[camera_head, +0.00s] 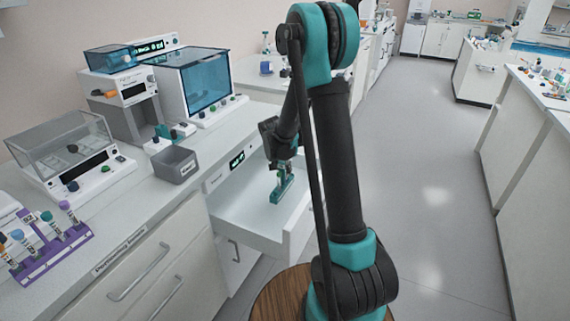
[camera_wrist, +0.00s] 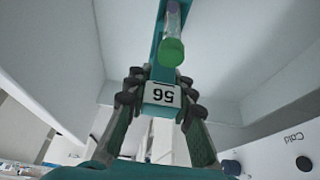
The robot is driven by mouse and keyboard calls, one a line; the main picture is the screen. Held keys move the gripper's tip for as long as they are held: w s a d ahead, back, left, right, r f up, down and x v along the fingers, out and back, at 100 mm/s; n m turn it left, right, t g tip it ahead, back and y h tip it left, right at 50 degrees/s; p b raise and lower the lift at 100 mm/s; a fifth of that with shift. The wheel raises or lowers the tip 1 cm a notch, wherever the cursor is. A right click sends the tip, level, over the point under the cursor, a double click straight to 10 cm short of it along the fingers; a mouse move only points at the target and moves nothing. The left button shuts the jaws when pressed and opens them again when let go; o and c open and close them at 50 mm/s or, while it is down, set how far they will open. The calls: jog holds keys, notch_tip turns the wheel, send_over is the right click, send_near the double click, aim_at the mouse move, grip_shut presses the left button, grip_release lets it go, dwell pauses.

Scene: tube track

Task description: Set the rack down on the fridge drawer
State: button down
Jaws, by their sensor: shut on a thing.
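The rack (camera_head: 284,187) is a narrow teal holder. In the wrist view the rack (camera_wrist: 160,94) shows a white number label, upside down, and a tube (camera_wrist: 171,45) with a green end. My gripper (camera_head: 284,165) is shut on the rack's labelled end, one finger on each side; the wrist view also shows my gripper (camera_wrist: 159,88). The fridge drawer (camera_head: 240,212) is white and pulled open under the counter. The rack is over the inside of the drawer, within its walls. I cannot tell whether its underside touches the drawer floor (camera_wrist: 245,65).
A purple tube rack (camera_head: 50,243) and lab machines (camera_head: 193,82) stand along the counter. The drawer's front wall and sides enclose the rack. The aisle floor (camera_head: 430,190) at right is clear.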

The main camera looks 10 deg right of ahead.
jog(key=shift+f, duration=2.05)
jog(key=shift+f, duration=0.85)
jog(key=c, duration=1.2)
grip_release()
jog(key=v, duration=1.2)
jog(key=shift+w, duration=0.1)
